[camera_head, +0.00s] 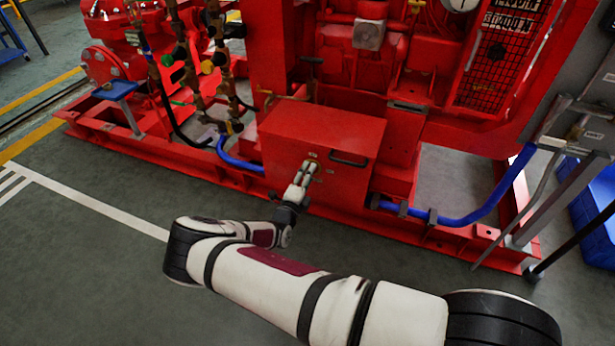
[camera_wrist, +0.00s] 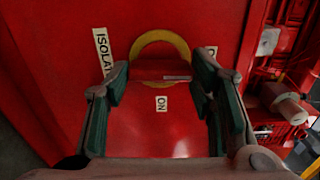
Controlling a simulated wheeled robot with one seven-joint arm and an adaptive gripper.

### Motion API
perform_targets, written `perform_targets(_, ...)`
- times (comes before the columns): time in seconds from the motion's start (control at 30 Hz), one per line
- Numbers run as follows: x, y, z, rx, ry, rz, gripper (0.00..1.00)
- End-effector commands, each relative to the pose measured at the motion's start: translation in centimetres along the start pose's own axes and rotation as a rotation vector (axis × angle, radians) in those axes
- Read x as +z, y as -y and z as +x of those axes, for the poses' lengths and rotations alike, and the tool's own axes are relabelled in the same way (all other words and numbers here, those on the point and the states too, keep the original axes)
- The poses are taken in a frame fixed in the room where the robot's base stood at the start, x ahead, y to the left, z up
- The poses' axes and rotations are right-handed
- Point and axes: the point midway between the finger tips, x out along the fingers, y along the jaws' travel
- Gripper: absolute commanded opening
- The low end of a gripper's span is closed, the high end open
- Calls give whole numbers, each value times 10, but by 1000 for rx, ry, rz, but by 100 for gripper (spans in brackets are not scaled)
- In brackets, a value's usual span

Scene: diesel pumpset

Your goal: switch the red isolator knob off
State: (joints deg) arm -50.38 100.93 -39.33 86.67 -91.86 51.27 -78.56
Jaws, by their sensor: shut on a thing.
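The red isolator knob (camera_wrist: 150,70) is in the middle of the wrist view, in front of a yellow ring (camera_wrist: 160,48) on a red panel. In the head view my gripper (camera_head: 310,168) is at the front of the red box (camera_head: 300,125); the knob is hidden there.
A dark handle (camera_head: 348,160) is right of my gripper on the box. Blue hoses (camera_head: 455,218) run low along the red frame. The floor at left is clear.

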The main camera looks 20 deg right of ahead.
Motion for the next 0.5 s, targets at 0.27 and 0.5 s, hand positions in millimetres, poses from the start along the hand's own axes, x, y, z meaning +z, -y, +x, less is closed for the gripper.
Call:
perform_targets(0.27,1,0,0,1,2,1,70)
perform_targets(0.5,1,0,-2,1,1,1,70)
